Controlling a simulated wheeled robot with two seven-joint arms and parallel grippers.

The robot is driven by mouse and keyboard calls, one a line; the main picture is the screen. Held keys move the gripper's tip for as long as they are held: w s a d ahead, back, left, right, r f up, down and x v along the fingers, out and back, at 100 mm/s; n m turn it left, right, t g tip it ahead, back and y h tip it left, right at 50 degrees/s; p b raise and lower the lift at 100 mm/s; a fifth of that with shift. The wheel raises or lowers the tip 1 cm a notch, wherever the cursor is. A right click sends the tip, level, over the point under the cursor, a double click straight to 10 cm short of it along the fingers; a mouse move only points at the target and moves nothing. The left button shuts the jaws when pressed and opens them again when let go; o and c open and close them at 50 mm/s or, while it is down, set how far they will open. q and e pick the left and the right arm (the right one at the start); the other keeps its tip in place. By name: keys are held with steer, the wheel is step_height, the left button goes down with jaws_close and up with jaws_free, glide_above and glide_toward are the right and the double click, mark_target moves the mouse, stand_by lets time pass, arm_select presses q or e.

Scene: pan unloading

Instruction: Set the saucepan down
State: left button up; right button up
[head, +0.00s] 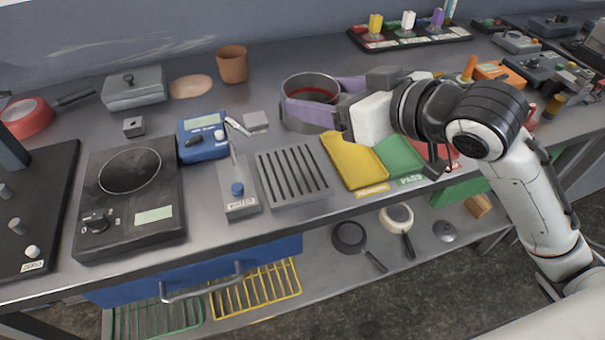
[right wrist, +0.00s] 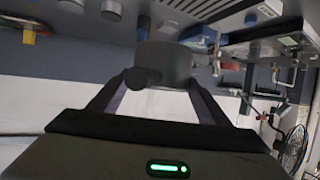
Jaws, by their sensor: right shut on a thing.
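The saucepan (head: 311,80) is a grey round pan with a dark red inside, at the back middle of the bench in the head view. My right gripper (head: 318,106) comes from the right, its purple fingers beside the pan, and is shut on it. The right wrist view shows the grey saucepan (right wrist: 168,62) at the two fingertips, with a dark round-ended part towards me. The fingers hide part of its side and the handle. I cannot tell whether its base touches the bench. My left gripper is not in view.
A hot plate (head: 160,220), a slotted grey rack (head: 293,172) and yellow (head: 352,160) and green (head: 400,155) trays line the front. A brown pot (head: 232,66), a lidded grey box (head: 134,90) and a red pan (head: 27,118) stand behind. Bare bench lies left of the saucepan.

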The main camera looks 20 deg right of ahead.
mark_target(305, 131)
steer(key=shift+a+f+n+g+y+b, duration=0.35)
steer(key=shift+a+f+n+g+y, duration=0.15)
steer(key=shift+n+y, duration=0.35)
steer(key=shift+s+a+r+n+g+y+b, duration=0.1)
steer(key=shift+s+a+n+g+y+b, duration=0.1)
steer(key=shift+a+n+g+y+b, duration=0.3)
steer(key=shift+s+a+r+n+g+y+b, duration=0.2)
steer(key=shift+s+r+n+g+y, duration=0.1)
steer(key=shift+n+y, duration=0.25)
steer(key=shift+s+a+r+n+g+y+b, duration=0.15)
steer(key=shift+r+n+g+y, duration=0.15)
steer(key=shift+n+y, duration=0.2)
step_height(305, 131, down, 5)
steer(key=shift+s+f+b, duration=0.1)
steer(key=shift+s+b, duration=0.05)
steer(key=shift+b, duration=0.2)
steer(key=shift+f, duration=0.55)
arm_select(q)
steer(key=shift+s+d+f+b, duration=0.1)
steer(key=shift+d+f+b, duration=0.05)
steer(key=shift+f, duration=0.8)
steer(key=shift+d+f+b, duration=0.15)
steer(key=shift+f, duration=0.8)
arm_select(e)
steer(key=shift+f, duration=1.7)
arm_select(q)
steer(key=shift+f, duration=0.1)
arm_select(e)
steer(key=shift+f, duration=0.15)
